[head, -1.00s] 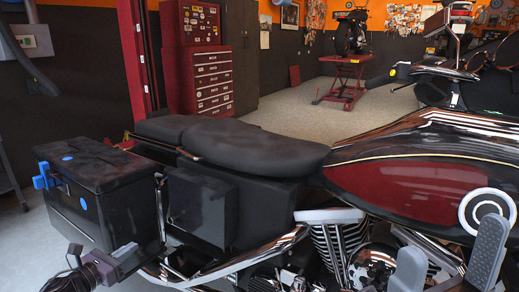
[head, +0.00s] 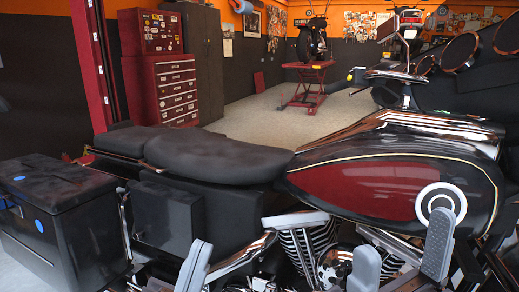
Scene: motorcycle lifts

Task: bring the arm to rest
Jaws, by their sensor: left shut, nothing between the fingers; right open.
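My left gripper (head: 194,264) is at the bottom of the head view, in front of the motorcycle's lower side. It shows as grey fingers, shut and empty. My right gripper (head: 403,238) is further right, its two grey fingers spread apart. It is open and empty, in front of the engine and the lower part of the red and black fuel tank (head: 350,187). The arms behind both grippers are mostly below the frame edge. I cannot tell whether either gripper touches the motorcycle.
The motorcycle's black seat (head: 215,157) and black side case (head: 60,222) fill the near left. Behind stand a red tool cabinet (head: 172,92) and a red lift (head: 305,84) bearing another motorcycle (head: 312,42). The pale floor (head: 260,118) between them is clear.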

